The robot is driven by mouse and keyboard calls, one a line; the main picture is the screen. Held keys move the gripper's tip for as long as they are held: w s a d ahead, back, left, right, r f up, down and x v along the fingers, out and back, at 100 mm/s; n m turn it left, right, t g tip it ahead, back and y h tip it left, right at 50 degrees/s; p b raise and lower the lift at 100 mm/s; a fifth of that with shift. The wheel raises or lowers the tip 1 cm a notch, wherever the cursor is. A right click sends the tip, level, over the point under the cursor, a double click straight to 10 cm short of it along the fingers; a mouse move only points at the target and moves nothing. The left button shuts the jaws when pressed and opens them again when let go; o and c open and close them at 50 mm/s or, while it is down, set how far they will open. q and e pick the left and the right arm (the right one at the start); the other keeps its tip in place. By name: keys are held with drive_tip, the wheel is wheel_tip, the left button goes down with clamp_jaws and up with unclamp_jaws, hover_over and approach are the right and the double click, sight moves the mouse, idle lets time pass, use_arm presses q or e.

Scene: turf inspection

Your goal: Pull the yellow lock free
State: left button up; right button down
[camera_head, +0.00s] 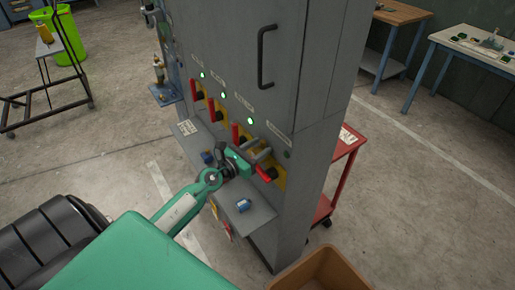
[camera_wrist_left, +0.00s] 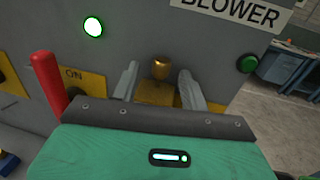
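The yellow lock (camera_wrist_left: 157,93) is a brass-coloured block with a rounded top, at the cabinet's face below the BLOWER label in the left wrist view. My left gripper (camera_wrist_left: 160,84) has one finger on each side of it, with gaps visible, so it looks open around the lock rather than clamped. In the head view my left gripper (camera_head: 262,156) reaches the right-hand switch of the grey cabinet (camera_head: 300,70). The lock is mostly hidden there by the fingers. A red handle (camera_head: 264,175) lies just below the gripper. My right gripper is not in view.
Other red handles (camera_head: 211,108) on yellow plates line the cabinet to the left. A shelf (camera_head: 250,215) below carries a blue lock (camera_head: 243,205). A brown bin (camera_head: 320,270) stands in front, and a red cart (camera_head: 340,160) is at the right.

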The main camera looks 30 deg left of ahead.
use_arm(q)
clamp_jaws()
drive_tip(key=c, duration=0.7)
unclamp_jaws()
drive_tip(key=shift+c, duration=0.2)
clamp_jaws()
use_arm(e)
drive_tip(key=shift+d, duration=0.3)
use_arm(q)
drive_tip(key=shift+s, duration=0.15)
drive_tip(key=shift+s+a, duration=0.35)
drive_tip(key=shift+s, duration=0.25)
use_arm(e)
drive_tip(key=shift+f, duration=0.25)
use_arm(q)
drive_tip(key=shift+s, duration=0.15)
drive_tip(key=shift+s+a+b, duration=0.3)
drive_tip(key=shift+s+b, duration=0.25)
drive_tip(key=shift+s, duration=0.15)
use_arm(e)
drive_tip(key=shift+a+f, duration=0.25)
use_arm(q)
drive_tip(key=shift+s, duration=0.15)
